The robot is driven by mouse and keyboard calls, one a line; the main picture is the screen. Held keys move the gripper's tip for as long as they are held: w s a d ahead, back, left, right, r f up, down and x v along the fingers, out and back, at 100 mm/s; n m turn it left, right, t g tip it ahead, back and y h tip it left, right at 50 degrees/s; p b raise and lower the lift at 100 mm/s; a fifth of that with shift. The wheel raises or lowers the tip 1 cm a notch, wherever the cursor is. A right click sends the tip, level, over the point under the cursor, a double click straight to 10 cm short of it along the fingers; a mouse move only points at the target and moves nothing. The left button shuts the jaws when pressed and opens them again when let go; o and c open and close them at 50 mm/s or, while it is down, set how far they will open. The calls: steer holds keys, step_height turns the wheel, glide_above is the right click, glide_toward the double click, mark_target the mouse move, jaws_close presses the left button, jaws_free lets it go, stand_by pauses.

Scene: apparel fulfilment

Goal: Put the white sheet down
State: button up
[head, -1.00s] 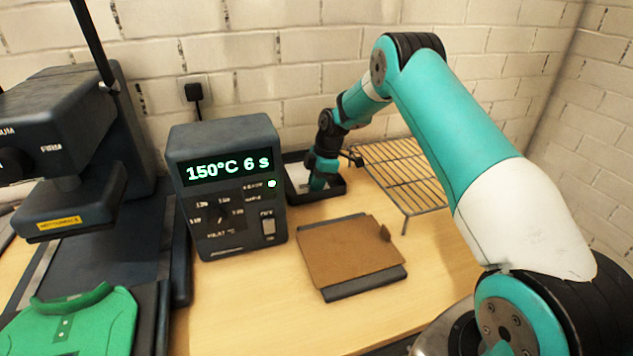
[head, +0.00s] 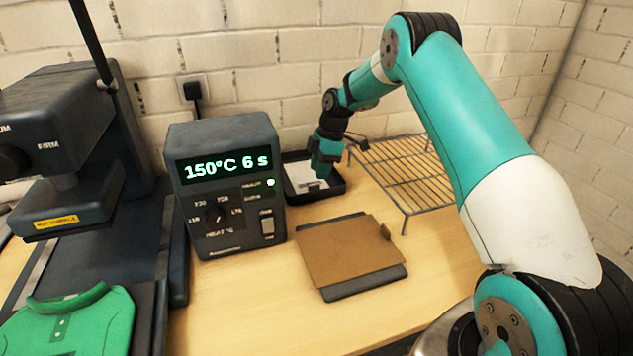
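A white sheet (head: 301,174) lies in a black tray (head: 338,188) behind the control box, in front of the wall. Part of the sheet is hidden by my arm and the box. My gripper (head: 320,181) points down over the tray, just above or at the sheet's right part. Its fingers are small and dark against the tray, so I cannot tell whether they are apart or touching the sheet.
A control box (head: 222,215) reading 150°C 6 s stands left of the tray. A wire rack (head: 405,178) is to the right. A brown sheet (head: 345,250) lies on a dark pad in front. A heat press (head: 60,170) and a green shirt (head: 70,322) are at the left.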

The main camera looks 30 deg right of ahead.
steer(key=v, duration=0.7)
steer(key=shift+r, duration=0.25)
